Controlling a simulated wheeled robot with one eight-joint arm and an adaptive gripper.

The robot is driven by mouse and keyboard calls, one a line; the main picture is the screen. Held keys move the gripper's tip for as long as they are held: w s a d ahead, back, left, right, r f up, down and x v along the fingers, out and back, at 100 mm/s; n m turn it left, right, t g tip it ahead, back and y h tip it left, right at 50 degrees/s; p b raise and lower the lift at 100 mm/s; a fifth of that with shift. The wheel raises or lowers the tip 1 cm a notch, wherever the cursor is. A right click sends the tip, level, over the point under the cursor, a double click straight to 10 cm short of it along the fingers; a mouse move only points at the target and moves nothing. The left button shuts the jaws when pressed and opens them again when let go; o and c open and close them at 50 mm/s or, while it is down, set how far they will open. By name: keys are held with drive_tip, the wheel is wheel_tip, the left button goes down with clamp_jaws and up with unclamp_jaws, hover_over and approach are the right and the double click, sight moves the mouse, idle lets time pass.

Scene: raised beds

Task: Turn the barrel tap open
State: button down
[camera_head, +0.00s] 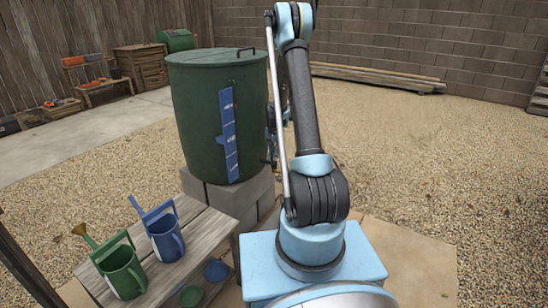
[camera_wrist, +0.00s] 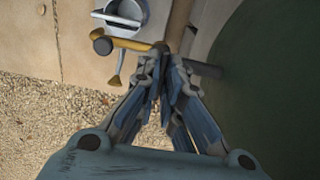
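The green barrel (camera_head: 195,115) stands on grey blocks in the head view, with a lid and a blue strip on its side. Its dark green wall (camera_wrist: 275,90) fills the right of the wrist view. The brass tap (camera_wrist: 130,44) has a dark round end and a short flared piece pointing down. My gripper (camera_wrist: 160,58) has its fingertips drawn close together, just right of and below the tap body in the picture. It looks shut; whether it touches the tap is unclear. In the head view my gripper is mostly hidden behind my arm and the barrel.
A pale grey watering can (camera_wrist: 125,14) stands on paving beyond the tap. Green (camera_head: 124,272) and blue (camera_head: 165,238) watering cans stand on a wooden bench (camera_head: 205,232) at front left. Planks (camera_head: 375,77) lie by the back wall. Open gravel lies right of the barrel.

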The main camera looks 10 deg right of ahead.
idle(0.4)
drive_tip(key=n, duration=0.5)
drive_tip(key=shift+w+n, duration=0.1)
drive_tip(key=shift+n, duration=0.2)
drive_tip(key=n, duration=1.2)
drive_tip(key=shift+n, duration=0.3)
drive_tip(key=c, duration=1.7)
unclamp_jaws()
drive_tip(key=shift+r, duration=0.1)
